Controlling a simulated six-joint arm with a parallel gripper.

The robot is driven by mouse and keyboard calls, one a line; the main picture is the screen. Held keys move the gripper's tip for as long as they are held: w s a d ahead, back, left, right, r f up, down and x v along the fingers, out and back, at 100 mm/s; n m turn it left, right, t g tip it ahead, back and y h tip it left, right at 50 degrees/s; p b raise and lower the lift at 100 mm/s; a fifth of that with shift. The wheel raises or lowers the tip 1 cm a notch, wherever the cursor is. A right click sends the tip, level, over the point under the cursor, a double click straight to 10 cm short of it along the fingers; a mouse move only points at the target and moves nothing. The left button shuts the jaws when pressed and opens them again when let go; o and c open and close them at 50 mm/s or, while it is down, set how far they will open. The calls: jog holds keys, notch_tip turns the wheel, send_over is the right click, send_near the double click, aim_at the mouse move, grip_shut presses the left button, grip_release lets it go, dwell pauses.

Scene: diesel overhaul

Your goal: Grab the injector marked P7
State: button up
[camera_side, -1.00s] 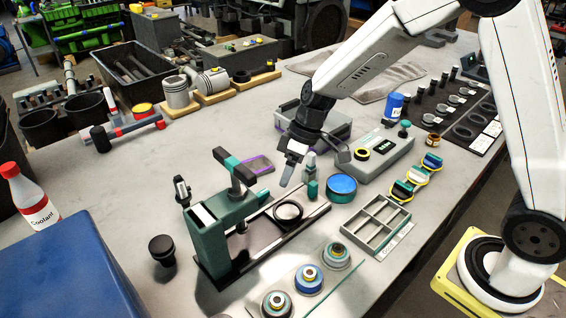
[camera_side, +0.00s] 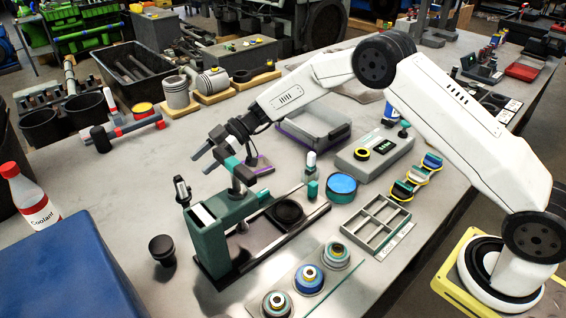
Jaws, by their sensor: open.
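No P7 marking is legible, so I cannot tell which thing is the injector marked P7. A slim dark part with a pale band (camera_side: 182,191) stands upright at the left end of the green bench fixture (camera_side: 222,222). A small white-topped part (camera_side: 311,160) stands by a green block (camera_side: 313,190), right of the fixture. My gripper (camera_side: 198,162) is open, with nothing seen between its fingers. It hangs above and behind the fixture, near its dark and green T-handle (camera_side: 233,168). My wrist partly covers the area behind the handle.
A grey tray (camera_side: 338,142) and a grey box with a green display (camera_side: 375,155) stand behind. A blue-topped round tin (camera_side: 341,184), a divided tray (camera_side: 362,222) and several round parts (camera_side: 308,279) lie right and front. A coolant bottle (camera_side: 28,195) stands left.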

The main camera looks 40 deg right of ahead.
aim_at(179, 183)
jog(key=shift+x, duration=3.9)
jog(key=shift+f, duration=0.1)
grip_shut()
